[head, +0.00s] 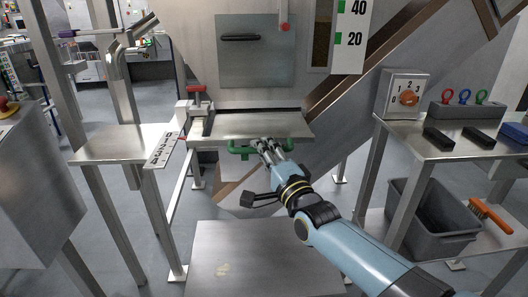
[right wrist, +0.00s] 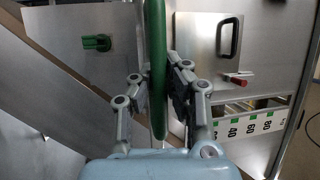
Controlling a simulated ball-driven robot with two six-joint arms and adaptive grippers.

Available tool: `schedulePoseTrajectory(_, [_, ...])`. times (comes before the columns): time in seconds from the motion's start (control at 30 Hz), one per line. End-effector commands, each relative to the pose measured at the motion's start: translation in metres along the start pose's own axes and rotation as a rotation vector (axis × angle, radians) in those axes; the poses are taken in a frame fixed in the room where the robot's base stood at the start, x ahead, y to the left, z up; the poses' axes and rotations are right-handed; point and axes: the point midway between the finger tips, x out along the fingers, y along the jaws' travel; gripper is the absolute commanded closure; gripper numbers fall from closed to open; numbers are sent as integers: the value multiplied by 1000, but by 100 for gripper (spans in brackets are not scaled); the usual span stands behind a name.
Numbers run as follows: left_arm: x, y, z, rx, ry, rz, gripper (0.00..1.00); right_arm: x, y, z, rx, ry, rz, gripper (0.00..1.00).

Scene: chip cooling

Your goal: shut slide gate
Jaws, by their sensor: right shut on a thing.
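The slide gate is a flat steel plate (head: 250,126) that sticks out towards me below the steel hopper face. A green bar handle (head: 240,151) runs along its front edge. My right gripper (head: 268,150) is at this handle, with its fingers around the bar. In the right wrist view the green handle (right wrist: 155,70) stands between the two fingers of the right gripper (right wrist: 156,82), which close on it from both sides. My left gripper is in neither view.
A steel hatch (head: 256,62) with a black handle is above the gate. A numbered scale strip (head: 161,151) lies left of the plate, near a red-handled clamp (head: 198,95). At right, a bench holds a rotary switch box (head: 404,94), with a grey bin (head: 433,217) below. A low steel platform (head: 255,265) stands in front.

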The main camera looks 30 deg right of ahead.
Motion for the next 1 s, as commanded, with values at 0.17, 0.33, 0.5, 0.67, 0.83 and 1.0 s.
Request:
schedulePoseTrajectory(0.17, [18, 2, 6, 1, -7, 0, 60, 22, 10, -10, -6, -1, 2, 100])
schedulePoseTrajectory(0.33, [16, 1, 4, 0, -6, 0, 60, 24, 8, -11, -5, -1, 6, 100])
schedulePoseTrajectory(0.5, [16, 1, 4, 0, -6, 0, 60, 24, 9, -11, -5, -1, 7, 87])
schedulePoseTrajectory(0.67, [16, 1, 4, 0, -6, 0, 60, 24, 8, -11, -4, 0, 4, 66])
schedulePoseTrajectory(0.83, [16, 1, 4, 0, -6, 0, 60, 25, 7, -11, -3, 0, 2, 62])
schedulePoseTrajectory(1.0, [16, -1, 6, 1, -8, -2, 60, 22, 6, -11, -3, 0, 2, 62])
